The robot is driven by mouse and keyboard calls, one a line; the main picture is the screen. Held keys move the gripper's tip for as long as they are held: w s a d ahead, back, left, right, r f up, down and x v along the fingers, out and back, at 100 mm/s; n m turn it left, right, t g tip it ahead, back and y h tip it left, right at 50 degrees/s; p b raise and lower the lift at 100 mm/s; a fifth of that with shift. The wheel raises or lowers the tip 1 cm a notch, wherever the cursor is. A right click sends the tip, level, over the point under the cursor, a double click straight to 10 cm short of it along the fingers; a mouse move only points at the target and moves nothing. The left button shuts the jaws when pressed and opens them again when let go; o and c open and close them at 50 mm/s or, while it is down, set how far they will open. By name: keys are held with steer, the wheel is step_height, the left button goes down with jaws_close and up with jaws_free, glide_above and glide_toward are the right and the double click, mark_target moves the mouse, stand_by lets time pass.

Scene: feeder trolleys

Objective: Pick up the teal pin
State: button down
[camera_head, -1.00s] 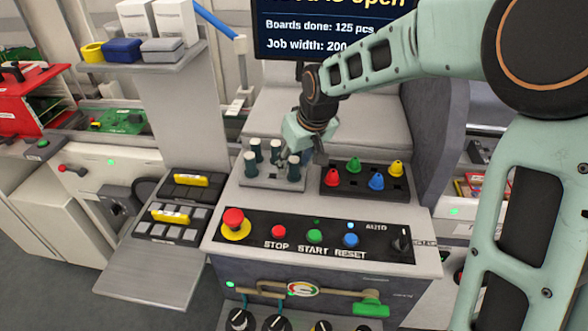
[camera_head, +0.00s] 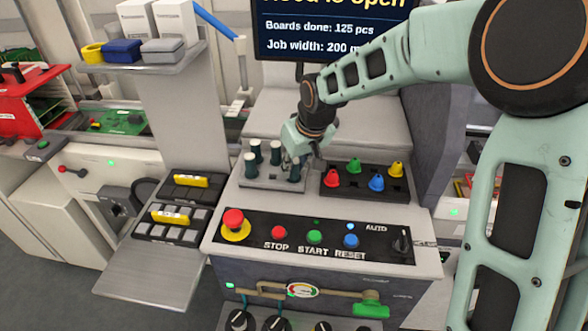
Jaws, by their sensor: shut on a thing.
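Several dark teal pins with pale tops stand upright in a grey holder (camera_head: 250,179) on the machine's top. One teal pin (camera_head: 276,152) stands at the back and another teal pin (camera_head: 251,166) at the front left. My gripper (camera_head: 297,163) points down at the holder's right side and is shut on the right-hand teal pin (camera_head: 294,174). Its fingers partly hide that pin. The pin's lower end is at the holder; I cannot tell whether it is still seated.
A black tray (camera_head: 333,194) with red, green, blue and yellow cones stands close on the right. A control panel (camera_head: 262,247) with a red emergency button (camera_head: 233,218) lies in front. A screen (camera_head: 330,30) stands behind.

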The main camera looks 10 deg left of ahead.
mark_target(294, 160)
steer(key=shift+r, duration=0.15)
steer(key=shift+r+p, duration=0.55)
steer(key=shift+r, duration=0.05)
step_height(294, 160, up, 2)
steer(key=shift+r+p, duration=0.1)
steer(key=shift+p, duration=0.8)
steer(key=s+d+r+p, duration=0.9)
steer(key=s+p, duration=0.1)
steer(key=shift+s+r, duration=0.15)
steer(key=shift+s, duration=0.15)
steer(key=shift+d, duration=0.1)
